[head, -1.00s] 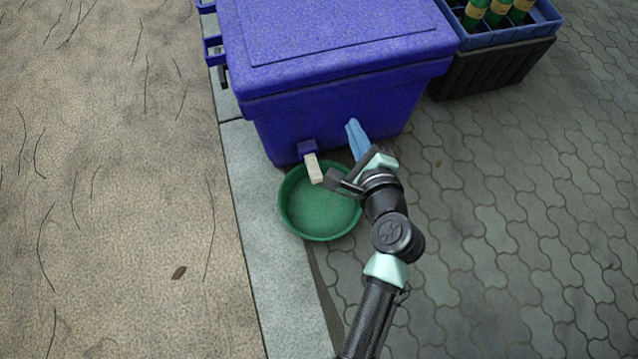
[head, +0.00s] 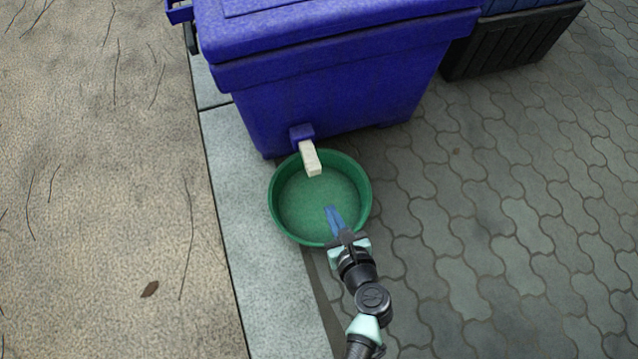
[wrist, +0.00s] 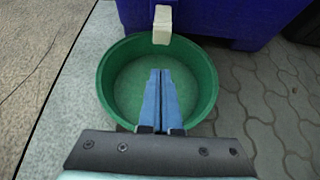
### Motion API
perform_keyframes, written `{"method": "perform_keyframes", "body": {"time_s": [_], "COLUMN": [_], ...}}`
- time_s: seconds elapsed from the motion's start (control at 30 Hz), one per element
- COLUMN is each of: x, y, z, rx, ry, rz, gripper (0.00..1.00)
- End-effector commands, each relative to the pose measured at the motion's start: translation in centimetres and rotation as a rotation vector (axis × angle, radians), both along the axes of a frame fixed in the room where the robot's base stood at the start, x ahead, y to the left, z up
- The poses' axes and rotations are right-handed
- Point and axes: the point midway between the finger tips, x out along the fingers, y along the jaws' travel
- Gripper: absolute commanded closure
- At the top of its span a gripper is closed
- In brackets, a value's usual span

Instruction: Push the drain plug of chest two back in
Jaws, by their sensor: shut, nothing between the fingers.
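The drain plug (head: 310,158) is a pale cream block sticking out of a blue socket (head: 302,132) low on the front of the blue chest (head: 335,100). It also shows at the top of the wrist view (wrist: 162,25). My gripper (head: 332,212) has blue fingers, shut with nothing between them. In the wrist view the fingertips (wrist: 160,74) lie over the green basin, below the plug in the picture and apart from it. The plug's inner end is hidden in the socket.
A green round basin (head: 276,212) stands under the plug and looks empty. A pale kerb (head: 240,200) runs along the left, with sandy ground beyond. A dark crate (head: 510,45) stands at the back right. The paving (head: 500,220) to the right is clear.

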Motion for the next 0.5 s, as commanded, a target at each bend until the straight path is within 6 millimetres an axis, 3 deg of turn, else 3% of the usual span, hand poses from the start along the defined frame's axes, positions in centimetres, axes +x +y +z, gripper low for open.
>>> {"method": "perform_keyframes", "body": {"time_s": [0.03, 0.3, 0.5], "x": [1.0, 5.2, 7.8], "y": [0.3, 1.7, 2.5], "z": [-1.2, -3.7, -3.4], "rx": [-0.002, -0.002, -0.004], "ry": [-0.004, -0.003, -0.003], "rz": [0.003, 0.003, 0.002], "gripper": [1.00, 1.00, 1.00]}}
